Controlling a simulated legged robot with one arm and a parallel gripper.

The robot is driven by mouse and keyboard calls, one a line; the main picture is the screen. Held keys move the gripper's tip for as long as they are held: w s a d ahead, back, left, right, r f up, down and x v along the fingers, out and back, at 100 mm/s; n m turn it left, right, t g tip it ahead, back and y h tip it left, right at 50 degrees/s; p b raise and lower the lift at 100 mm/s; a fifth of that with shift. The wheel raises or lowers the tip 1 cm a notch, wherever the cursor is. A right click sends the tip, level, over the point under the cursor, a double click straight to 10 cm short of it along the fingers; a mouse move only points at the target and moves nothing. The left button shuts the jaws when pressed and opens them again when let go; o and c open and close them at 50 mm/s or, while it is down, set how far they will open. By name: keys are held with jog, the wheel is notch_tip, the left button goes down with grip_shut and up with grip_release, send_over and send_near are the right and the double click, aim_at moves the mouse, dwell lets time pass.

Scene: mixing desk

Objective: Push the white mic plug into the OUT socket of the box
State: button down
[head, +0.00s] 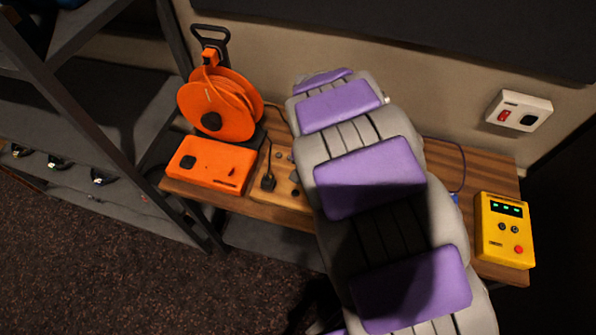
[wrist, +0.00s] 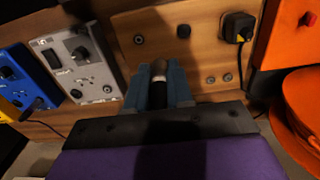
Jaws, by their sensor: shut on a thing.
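My gripper (wrist: 158,76) is in the lower middle of the wrist view, its blue-grey fingers shut on a plug (wrist: 160,70). Only a pale band and dark parts of the plug show between the fingers. It points towards the wooden panel box (wrist: 195,55), which has several round sockets. A grey box (wrist: 86,55) with a knob, a dark switch and small sockets stands left of the gripper. I cannot read which socket is OUT. In the head view my arm hides the gripper, the plug and the grey box.
A black plug (wrist: 238,27) sits in the wooden box. An orange box (head: 211,162) and cable reel (head: 220,105) stand at the left of the desk. A yellow box (head: 505,230) stands at the right. A blue box (wrist: 31,70) with a cable is left of the grey box.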

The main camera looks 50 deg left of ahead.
jog(key=w+d+r+b, duration=0.1)
jog(key=w+d+r, duration=0.1)
jog(key=w+d, duration=1.25)
jog(key=w+d+r+b, duration=0.1)
jog(key=w+d+r, duration=0.1)
jog(key=w+d, duration=1.25)
notch_tip(320, 180, down, 7)
jog(key=shift+a+f+b, duration=0.1)
jog(key=shift+f+b, duration=0.1)
jog(key=shift+b, duration=0.2)
jog(key=shift+f, duration=0.75)
jog(key=shift+f, duration=0.15)
jog(key=shift+f, duration=0.5)
jog(key=shift+s+p, duration=0.1)
jog(key=shift+p, duration=0.65)
dwell(0.6)
jog(key=shift+f, duration=0.2)
dwell(0.5)
jog(key=c, duration=0.9)
grip_release()
jog(key=shift+c, duration=0.2)
jog(key=shift+r, duration=0.1)
